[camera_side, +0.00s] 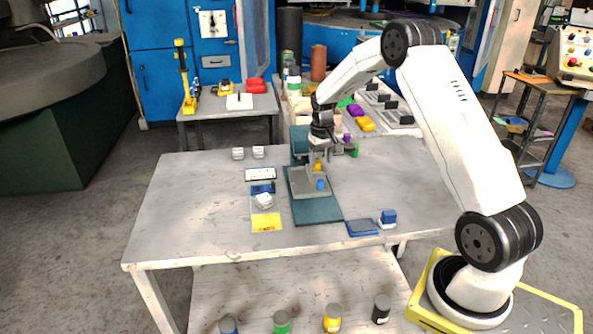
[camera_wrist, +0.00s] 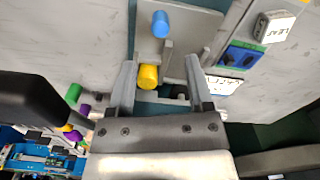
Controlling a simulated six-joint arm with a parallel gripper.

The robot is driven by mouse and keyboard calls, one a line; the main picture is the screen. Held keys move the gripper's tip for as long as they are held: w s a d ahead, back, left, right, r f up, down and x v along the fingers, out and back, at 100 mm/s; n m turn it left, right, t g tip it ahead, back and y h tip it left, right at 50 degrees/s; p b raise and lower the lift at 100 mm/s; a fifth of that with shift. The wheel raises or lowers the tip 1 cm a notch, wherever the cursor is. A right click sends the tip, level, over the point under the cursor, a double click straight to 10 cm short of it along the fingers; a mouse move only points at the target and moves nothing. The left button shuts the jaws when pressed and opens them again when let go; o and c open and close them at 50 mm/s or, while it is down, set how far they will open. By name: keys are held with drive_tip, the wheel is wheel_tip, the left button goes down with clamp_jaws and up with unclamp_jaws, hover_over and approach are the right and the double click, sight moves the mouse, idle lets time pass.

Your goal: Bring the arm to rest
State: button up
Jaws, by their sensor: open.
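My gripper (camera_side: 320,150) is above the teal press base (camera_side: 318,211) in the side view. In the wrist view its two fingers (camera_wrist: 160,62) are spread apart. A yellow cylinder (camera_wrist: 149,76) shows between the fingers, nearer the left one; I cannot tell whether they touch. It also shows just under my gripper in the side view (camera_side: 318,166). A blue cylinder (camera_wrist: 160,23) stands on the grey plate (camera_wrist: 200,30) beyond the fingertips, and also in the side view (camera_side: 320,185). Nothing is clearly held.
Left of the base lie a blue pad (camera_side: 262,188), a white block (camera_side: 263,201) and a yellow pad (camera_side: 266,222). Two white blocks (camera_side: 248,153) sit behind. A blue pad (camera_side: 361,228) and blue block (camera_side: 388,216) lie front right. The table's left side (camera_side: 190,205) is clear.

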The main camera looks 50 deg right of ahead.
drive_tip(key=shift+a, duration=0.1)
drive_tip(key=s+a+r+n+t, duration=0.1)
drive_tip(key=s+a+r, duration=0.15)
drive_tip(key=a, duration=0.55)
drive_tip(key=s+a+r+n, duration=0.2)
drive_tip(key=s+a, duration=0.1)
drive_tip(key=a, duration=0.5)
drive_tip(key=s+a+n+t, duration=0.1)
drive_tip(key=s+a+n, duration=0.1)
drive_tip(key=s+a, duration=0.8)
drive_tip(key=shift+s+t, duration=0.3)
drive_tip(key=shift+s, duration=0.7)
